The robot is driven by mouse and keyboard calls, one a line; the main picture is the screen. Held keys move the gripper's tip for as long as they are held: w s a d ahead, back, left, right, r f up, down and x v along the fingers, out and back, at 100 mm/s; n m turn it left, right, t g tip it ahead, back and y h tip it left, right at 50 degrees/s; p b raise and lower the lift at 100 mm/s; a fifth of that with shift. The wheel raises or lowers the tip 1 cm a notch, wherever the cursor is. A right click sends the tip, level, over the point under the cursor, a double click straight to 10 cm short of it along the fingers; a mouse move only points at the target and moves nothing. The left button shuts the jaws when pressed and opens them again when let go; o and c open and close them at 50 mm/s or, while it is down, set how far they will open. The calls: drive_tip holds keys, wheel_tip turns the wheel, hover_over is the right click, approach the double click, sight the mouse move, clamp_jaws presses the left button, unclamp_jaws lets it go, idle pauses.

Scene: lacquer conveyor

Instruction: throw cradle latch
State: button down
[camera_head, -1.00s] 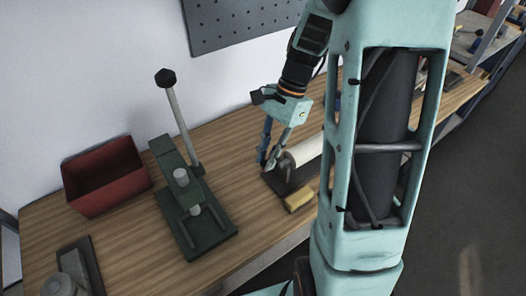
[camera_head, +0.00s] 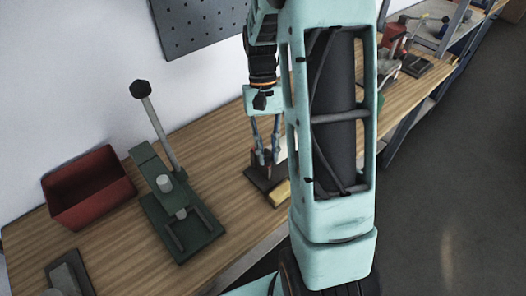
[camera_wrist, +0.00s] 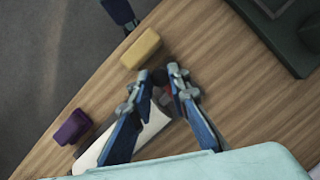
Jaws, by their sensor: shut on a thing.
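The cradle is a dark base (camera_head: 262,181) on the wooden bench, largely hidden behind my arm in the head view. A white roller (camera_wrist: 152,128) lies along it in the wrist view, partly covered by a finger. My gripper (camera_head: 267,159) points down over the cradle, its two blue fingers on either side of a small dark part. In the wrist view my gripper (camera_wrist: 161,76) shows a dark and reddish part (camera_wrist: 166,97) between its fingers. The jaws are shut on this part, which seems to be the latch. Its exact shape and angle are hidden.
A yellow block (camera_head: 280,192) is at the cradle's near end. A green lever press (camera_head: 181,222) and a red bin (camera_head: 88,187) stand to the left. A purple block (camera_wrist: 72,127) shows in the wrist view. Bare bench lies between press and cradle.

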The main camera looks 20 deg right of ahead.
drive_tip(key=shift+w+d+n+h, duration=0.2)
drive_tip(key=shift+d+n+h, duration=0.15)
drive_tip(key=shift+n, duration=0.45)
drive_tip(key=c, duration=1.8)
unclamp_jaws()
drive_tip(key=shift+d, duration=0.1)
drive_tip(key=shift+r, duration=0.1)
drive_tip(key=v, duration=1.2)
